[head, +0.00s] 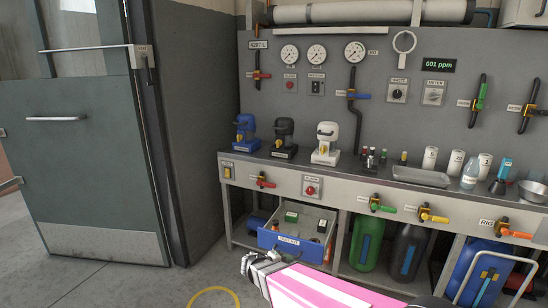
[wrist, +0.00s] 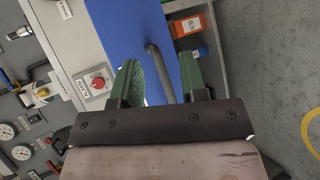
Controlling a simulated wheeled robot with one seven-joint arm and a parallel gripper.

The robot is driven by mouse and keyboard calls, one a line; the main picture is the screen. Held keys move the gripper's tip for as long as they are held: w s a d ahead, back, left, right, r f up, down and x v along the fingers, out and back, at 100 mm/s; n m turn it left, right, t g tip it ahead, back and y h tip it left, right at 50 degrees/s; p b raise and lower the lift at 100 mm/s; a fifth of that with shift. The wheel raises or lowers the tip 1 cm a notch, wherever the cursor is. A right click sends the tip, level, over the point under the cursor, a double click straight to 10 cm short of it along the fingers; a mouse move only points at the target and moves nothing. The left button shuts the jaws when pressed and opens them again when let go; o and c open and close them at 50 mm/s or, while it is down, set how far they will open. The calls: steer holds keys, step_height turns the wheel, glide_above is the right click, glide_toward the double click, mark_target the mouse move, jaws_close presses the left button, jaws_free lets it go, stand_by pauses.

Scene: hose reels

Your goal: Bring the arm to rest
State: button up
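My arm (head: 312,287) enters the head view from the bottom as a pink link. My gripper (head: 258,263) is at its far end, low in front of the blue-fronted drawer. In the wrist view, the two green fingers of my gripper (wrist: 160,72) stand apart. A grey bar handle (wrist: 153,52) on the blue drawer front (wrist: 118,22) shows in the gap between them. I see no finger contact with the handle. The drawer (head: 284,241) is pulled out under the bench, with items inside.
The grey bench (head: 375,180) holds several bottles, cups and a tray (head: 420,177). Gas cylinders (head: 368,243) stand below it on the right. A red button (wrist: 99,83) is on the bench front. A dark green door (head: 92,160) is at left. Floor between door and bench is clear.

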steer(key=s+d+r+m+g+y, duration=0.2)
steer(key=d+r+m+g+y, duration=0.1)
steer(key=d+y, duration=0.2)
steer(key=s+d+r+m+g+y, duration=0.3)
steer(key=d+y, duration=0.3)
steer(key=d, duration=0.3)
steer(key=shift+s+r+m+g, duration=0.3)
steer(key=shift+r+m, duration=0.2)
steer(key=shift+r, duration=0.05)
